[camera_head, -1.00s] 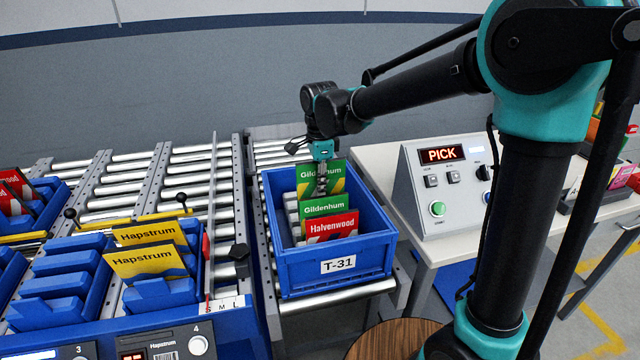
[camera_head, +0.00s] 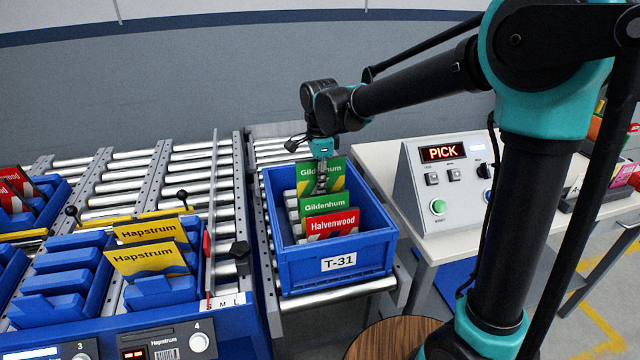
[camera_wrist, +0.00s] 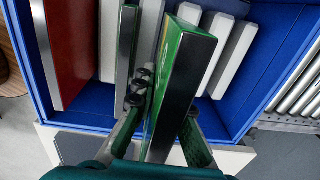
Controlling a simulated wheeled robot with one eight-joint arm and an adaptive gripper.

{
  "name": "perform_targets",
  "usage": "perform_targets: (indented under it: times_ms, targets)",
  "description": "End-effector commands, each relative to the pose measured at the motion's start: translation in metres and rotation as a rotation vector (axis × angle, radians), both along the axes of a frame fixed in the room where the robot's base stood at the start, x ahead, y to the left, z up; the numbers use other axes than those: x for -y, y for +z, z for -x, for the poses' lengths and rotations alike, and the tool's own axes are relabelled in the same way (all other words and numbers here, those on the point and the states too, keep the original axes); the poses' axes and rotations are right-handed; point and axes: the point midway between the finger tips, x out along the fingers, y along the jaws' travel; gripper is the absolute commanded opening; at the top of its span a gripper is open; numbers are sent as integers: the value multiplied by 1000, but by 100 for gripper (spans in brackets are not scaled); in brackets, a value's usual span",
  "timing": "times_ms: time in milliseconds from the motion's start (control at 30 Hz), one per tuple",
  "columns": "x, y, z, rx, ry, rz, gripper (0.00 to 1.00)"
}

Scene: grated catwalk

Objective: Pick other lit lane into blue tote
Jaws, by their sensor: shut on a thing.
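The blue tote (camera_head: 335,268), labelled T-31, stands on the roller conveyor. It holds a red Halvenwood packet (camera_head: 332,223) at the front and a green Gildenhum packet (camera_head: 324,204) behind it. My gripper (camera_head: 323,184) is at the back of the tote, shut on another green Gildenhum packet (camera_head: 335,168). That packet is upright, its top near the tote's rim; its base is hidden. The wrist view shows the held packet (camera_wrist: 181,85) between my fingers (camera_wrist: 168,112). In lane 4, yellow Hapstrum packets (camera_head: 147,259) stand in a blue rack; its display (camera_head: 133,354) shows lit red characters.
Pale dividers (camera_wrist: 233,58) stand inside the tote. A control box (camera_head: 442,190) reading PICK sits on the white table to the right. Lane 3's blue rack (camera_head: 62,262) looks empty. Red packets (camera_head: 17,185) stand at far left. Bare rollers lie behind the racks.

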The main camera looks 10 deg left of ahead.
Motion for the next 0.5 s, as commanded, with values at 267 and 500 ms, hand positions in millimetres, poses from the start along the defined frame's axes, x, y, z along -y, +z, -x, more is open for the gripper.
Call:
perform_targets:
  times_ms: [267, 500]
  targets:
    - [0, 0, 0, 0, 0, 0, 0]
    - [0, -6, 0, 0, 0, 0, 0]
